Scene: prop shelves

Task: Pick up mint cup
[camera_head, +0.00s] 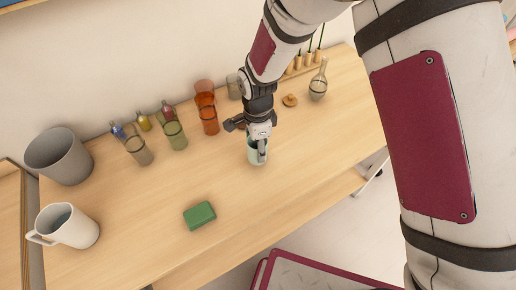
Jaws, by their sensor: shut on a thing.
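The mint cup (252,155) is a small pale green cup on the wooden shelf top, near the middle of the head view. My gripper (261,147) is directly over it and shut on it, with a finger at its rim and side. The gripper hides the cup's upper part. The cup looks upright. I cannot tell whether its base touches the wood or is slightly above it.
Orange glasses (209,120), a green glass (174,135) and a brownish glass (139,150) stand behind to the left. A white mug (70,228), a grey bin (60,156) and a green block (199,215) are left. A vase (318,85) stands back right. Front right is clear.

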